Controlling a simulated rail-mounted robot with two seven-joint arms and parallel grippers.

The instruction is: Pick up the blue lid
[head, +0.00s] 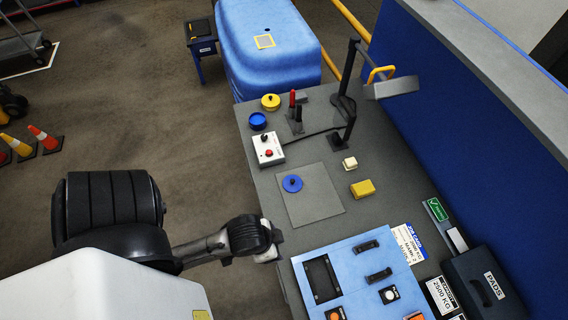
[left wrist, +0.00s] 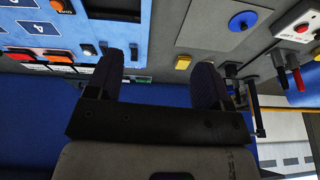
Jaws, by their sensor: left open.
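The blue lid (head: 292,184) is a flat round disc with a small dark knob. It lies on a grey square mat (head: 318,208) on the bench. It also shows at the upper right of the left wrist view (left wrist: 243,21). My left gripper (head: 272,254) is at the bench's left edge, below the lid in the head view and apart from it. In the left wrist view, its two dark fingers (left wrist: 160,78) are spread with nothing between them. My right gripper is not in view.
A blue round container (head: 257,121), a yellow round lid (head: 270,102) and a white button box (head: 265,150) sit beyond the mat. A post with a hanging weight (head: 391,88) stands behind. A blue control panel (head: 345,259) lies nearer. A yellow block (head: 362,188) sits right of the mat.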

